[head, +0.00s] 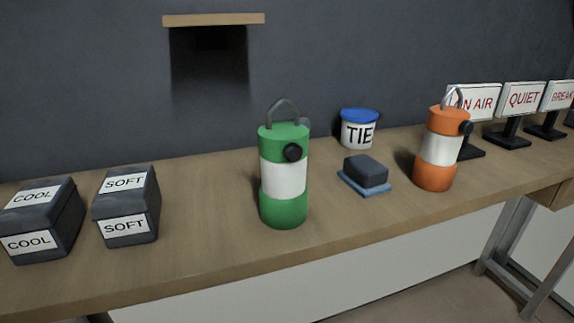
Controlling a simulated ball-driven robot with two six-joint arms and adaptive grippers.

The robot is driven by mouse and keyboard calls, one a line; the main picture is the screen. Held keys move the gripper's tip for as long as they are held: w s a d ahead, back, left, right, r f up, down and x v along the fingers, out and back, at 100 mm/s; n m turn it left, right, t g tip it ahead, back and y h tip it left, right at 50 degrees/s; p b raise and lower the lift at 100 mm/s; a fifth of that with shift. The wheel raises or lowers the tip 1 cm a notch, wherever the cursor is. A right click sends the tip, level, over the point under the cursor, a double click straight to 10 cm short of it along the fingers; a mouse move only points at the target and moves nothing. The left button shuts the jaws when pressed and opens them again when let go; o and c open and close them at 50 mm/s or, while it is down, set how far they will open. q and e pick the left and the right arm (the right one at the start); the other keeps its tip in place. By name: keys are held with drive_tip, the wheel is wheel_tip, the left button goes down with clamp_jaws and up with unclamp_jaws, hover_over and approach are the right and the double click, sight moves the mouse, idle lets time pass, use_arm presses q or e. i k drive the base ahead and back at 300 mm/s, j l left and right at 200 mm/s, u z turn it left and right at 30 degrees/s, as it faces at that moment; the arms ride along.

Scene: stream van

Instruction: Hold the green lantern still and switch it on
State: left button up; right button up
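The green lantern (284,207) stands upright on the wooden bench, near the middle of the head view. The white band shows no visible glow. Neither of my grippers is in the head view, and nothing touches the lantern.
On the wooden bench (215,225), two dark boxes, COOL (62,222) and SOFT (148,199), stand left. A TIE tub (372,133), a dark block (366,170) on a blue pad and an orange lantern (433,178) stand right. Bench in front of the green lantern is clear.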

sight(292, 152)
drive_tip(key=l+u, duration=0.25)
drive_tip(key=k+l+u, duration=0.25)
drive_tip(key=l, duration=0.2)
drive_tip(key=l+u, duration=0.25)
drive_tip(key=k+l, duration=0.25)
drive_tip(key=l, duration=0.3)
